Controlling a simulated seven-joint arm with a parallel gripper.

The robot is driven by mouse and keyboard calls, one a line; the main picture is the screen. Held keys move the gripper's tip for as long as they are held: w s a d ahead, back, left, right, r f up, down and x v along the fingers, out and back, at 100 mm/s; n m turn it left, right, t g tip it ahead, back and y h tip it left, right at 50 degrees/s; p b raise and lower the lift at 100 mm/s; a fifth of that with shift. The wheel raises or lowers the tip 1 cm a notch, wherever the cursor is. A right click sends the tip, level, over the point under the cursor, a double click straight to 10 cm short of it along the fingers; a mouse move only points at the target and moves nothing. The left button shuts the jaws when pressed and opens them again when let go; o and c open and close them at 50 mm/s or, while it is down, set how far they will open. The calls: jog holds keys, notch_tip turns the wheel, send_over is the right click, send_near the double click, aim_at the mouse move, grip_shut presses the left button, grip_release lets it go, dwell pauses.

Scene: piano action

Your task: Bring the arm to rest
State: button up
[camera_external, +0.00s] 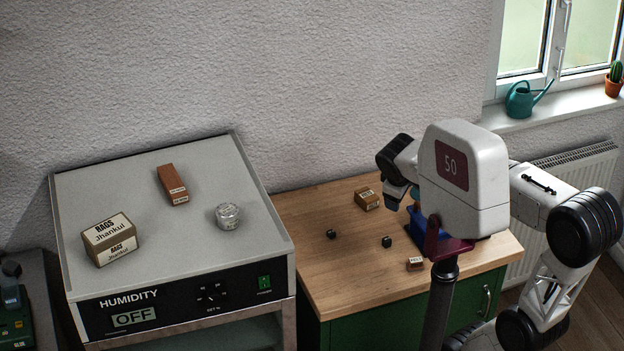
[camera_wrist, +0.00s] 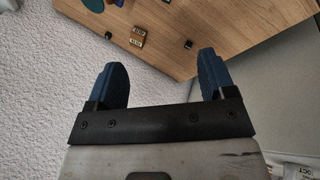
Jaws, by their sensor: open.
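My gripper (camera_wrist: 163,78) is open in the wrist view, with two blue fingers set wide apart and nothing between them. In the external view my arm reaches in from the right. My wrist shows above the wooden bench top (camera_external: 310,235), and the white head marked 50 (camera_external: 462,178) covers part of the arm behind it. The fingers are largely hidden there. The wrist view shows the bench top beyond the fingertips, with a small labelled box (camera_wrist: 138,36) on it.
Small labelled boxes (camera_external: 367,199) (camera_external: 415,264), two black cubes (camera_external: 331,234) (camera_external: 387,242) and a blue container (camera_external: 414,238) are on the bench. The grey humidity cabinet (camera_external: 100,187) at left carries a rags box (camera_external: 110,240), a brown block (camera_external: 172,184) and a clear jar (camera_external: 228,216).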

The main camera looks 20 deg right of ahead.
jog(key=s+d+f+m+y, duration=0.1)
jog(key=s+d+f+m, duration=0.1)
jog(key=s+m, duration=0.2)
jog(key=s+d+f+m+g+y, duration=0.1)
jog(key=s+d+f+m, duration=0.1)
jog(key=s+m, duration=0.2)
jog(key=shift+s+d+f, duration=0.15)
jog(key=shift+s, duration=1.6)
